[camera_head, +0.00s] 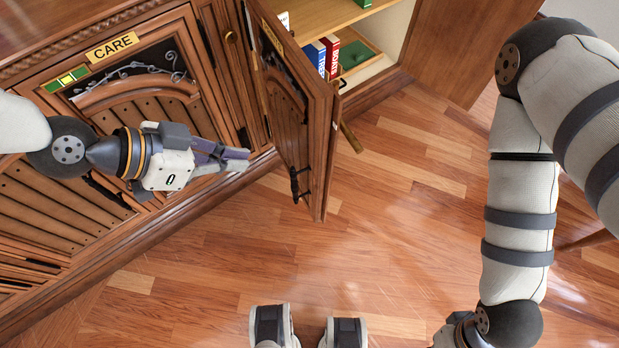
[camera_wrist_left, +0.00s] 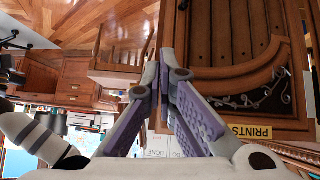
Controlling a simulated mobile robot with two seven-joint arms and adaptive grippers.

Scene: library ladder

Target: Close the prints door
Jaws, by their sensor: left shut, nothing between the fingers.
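The prints door (camera_head: 288,120) stands open, swung out from the cabinet front over the floor. Its outer, panelled face with a dark handle (camera_head: 298,186) is turned to the left. In the left wrist view the same door (camera_wrist_left: 235,40) shows with its yellow PRINTS label (camera_wrist_left: 250,131). My left gripper (camera_head: 238,160) is shut and empty, on the outer-face side of the door, its tips pointing toward it. In the head view a gap shows between tips and door. In the left wrist view the shut fingers (camera_wrist_left: 160,75) overlap the door's edge; contact is unclear.
The open compartment holds blue and red books (camera_head: 322,56) and a green tray (camera_head: 357,55). A closed door labelled CARE (camera_head: 112,46) lies left, behind my left arm. The wooden floor (camera_head: 400,200) right of the door is clear. My right arm's hand is cut off at the bottom edge.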

